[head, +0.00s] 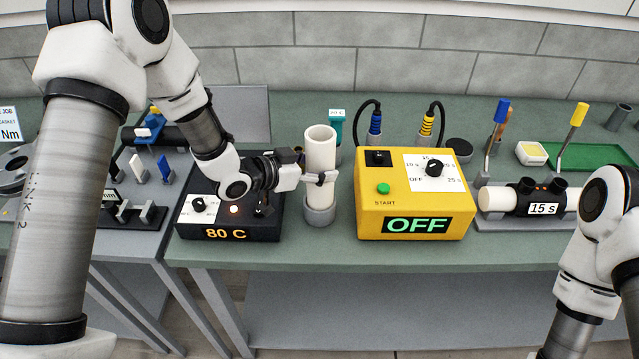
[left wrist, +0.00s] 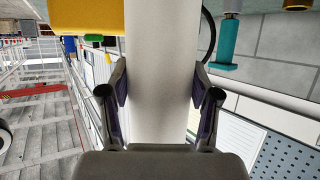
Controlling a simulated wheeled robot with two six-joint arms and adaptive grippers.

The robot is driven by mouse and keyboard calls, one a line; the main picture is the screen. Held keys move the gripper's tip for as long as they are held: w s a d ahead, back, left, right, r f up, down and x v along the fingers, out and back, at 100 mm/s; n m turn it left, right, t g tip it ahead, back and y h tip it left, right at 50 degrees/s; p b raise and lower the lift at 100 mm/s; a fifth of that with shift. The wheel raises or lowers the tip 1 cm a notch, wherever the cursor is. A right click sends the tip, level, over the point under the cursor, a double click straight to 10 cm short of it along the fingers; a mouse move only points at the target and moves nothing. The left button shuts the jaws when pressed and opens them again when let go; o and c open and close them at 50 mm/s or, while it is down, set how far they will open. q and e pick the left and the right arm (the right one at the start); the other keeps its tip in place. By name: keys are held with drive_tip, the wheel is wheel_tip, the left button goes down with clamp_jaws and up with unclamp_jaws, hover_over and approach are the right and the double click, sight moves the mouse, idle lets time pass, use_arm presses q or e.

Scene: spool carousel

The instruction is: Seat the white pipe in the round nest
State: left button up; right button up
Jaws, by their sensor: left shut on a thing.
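The white pipe (head: 319,150) stands upright at the front middle of the bench. Its lower end meets the grey round nest (head: 319,215); I cannot tell how deep it sits inside. My left gripper (head: 321,178) comes from the left and is shut around the pipe at about mid-height. In the left wrist view the pipe (left wrist: 161,70) runs between the two fingers of the left gripper (left wrist: 162,105), and the nest does not show. My right arm is at the right edge; its gripper is outside the picture.
Left of the nest is a black heater box (head: 230,220) reading 80 C. Right of it is a yellow timer box (head: 415,205) reading OFF. A clamp fixture with a white pipe (head: 495,199) stands farther right. A teal-capped tool (head: 337,125) is behind the pipe.

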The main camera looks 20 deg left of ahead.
use_arm(q)
drive_tip(key=shift+f, duration=0.85)
drive_tip(key=o, duration=1.5)
drive_tip(key=shift+s+r, duration=0.1)
use_arm(e)
drive_tip(key=shift+s+f, duration=0.15)
drive_tip(key=shift+f, duration=0.4)
use_arm(q)
drive_tip(key=shift+r, duration=0.1)
use_arm(e)
drive_tip(key=shift+r, duration=0.1)
use_arm(q)
drive_tip(key=b+v, duration=0.1)
drive_tip(key=v, duration=1.1)
drive_tip(key=shift+r+b, duration=0.1)
drive_tip(key=shift+b, duration=0.2)
use_arm(e)
drive_tip(key=shift+f, duration=0.85)
